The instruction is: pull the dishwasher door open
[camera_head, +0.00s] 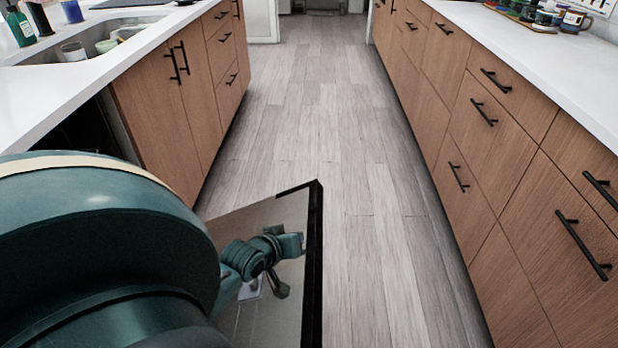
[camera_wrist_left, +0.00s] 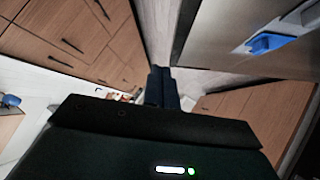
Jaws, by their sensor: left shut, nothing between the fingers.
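The dishwasher door (camera_head: 262,215) is swung out from the left island over the aisle, at a tilt. It has a shiny metal face and a black outer edge (camera_head: 314,260). My teal left arm covers much of it in the head view, and a teal arm shape shows on the shiny face, apparently a reflection. In the left wrist view, a metal panel (camera_wrist_left: 225,38), likely the door, with a blue reflection, lies to the right of my left gripper (camera_wrist_left: 162,72). The fingers are together, empty, and appear apart from the panel. My right gripper is not in view.
A dark opening (camera_head: 82,132) shows under the left counter, partly behind my arm. Wooden cabinets with black handles (camera_head: 582,245) line the right side. The wooden floor (camera_head: 320,110) between is clear. A sink (camera_head: 85,45) with cups is in the island counter.

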